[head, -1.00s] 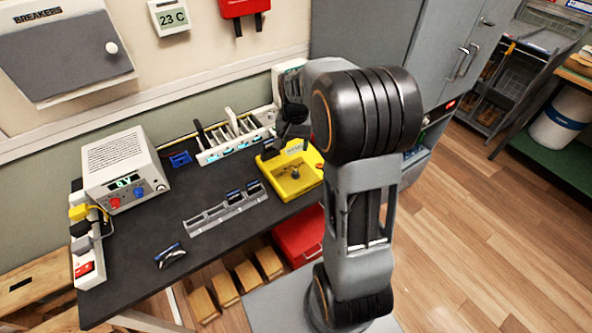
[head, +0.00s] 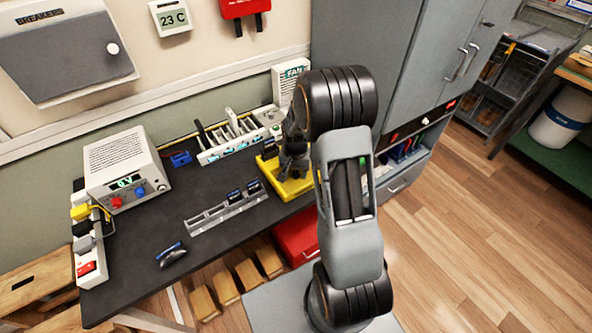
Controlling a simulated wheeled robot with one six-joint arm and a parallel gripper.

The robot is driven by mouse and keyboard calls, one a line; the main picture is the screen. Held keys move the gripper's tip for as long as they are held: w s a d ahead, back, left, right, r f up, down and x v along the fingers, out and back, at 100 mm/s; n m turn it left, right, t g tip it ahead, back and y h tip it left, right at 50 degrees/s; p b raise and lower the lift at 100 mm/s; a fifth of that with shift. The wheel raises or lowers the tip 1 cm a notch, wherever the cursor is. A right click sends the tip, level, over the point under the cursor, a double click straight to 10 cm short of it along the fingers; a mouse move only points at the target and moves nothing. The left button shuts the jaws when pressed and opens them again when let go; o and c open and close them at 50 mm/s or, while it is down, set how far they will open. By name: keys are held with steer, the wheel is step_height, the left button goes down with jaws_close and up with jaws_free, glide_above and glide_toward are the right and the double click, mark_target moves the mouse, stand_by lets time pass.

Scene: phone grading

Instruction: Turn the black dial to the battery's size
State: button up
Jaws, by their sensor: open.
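The yellow device (head: 305,187) sits at the right end of the dark table. Its black dial, seen earlier on its top face, is now hidden behind my gripper (head: 292,170). My gripper is over the device, pointing down, with its jaws open. I cannot tell whether the fingers touch the dial. A grey slotted tray (head: 208,220) lies left of the device, with small dark items (head: 253,187) in its right slots. They may be batteries; no size marking is readable.
A power supply (head: 122,168) with red and blue knobs stands at the back left, beside a power strip (head: 88,245). A white rack (head: 232,140) stands behind the device. A dark object (head: 171,255) lies near the front edge.

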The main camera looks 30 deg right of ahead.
steer(key=c, duration=0.9)
steer(key=shift+n, duration=0.3)
steer(key=n+b, duration=0.1)
steer(key=n, duration=0.3)
steer(key=shift+f+b, duration=0.1)
steer(key=shift+b, duration=0.25)
steer(key=n+b, duration=0.1)
steer(key=n, duration=0.3)
steer(key=n+b, duration=0.1)
steer(key=n, duration=0.4)
steer(key=shift+n+b, duration=0.3)
steer(key=shift+n, duration=2)
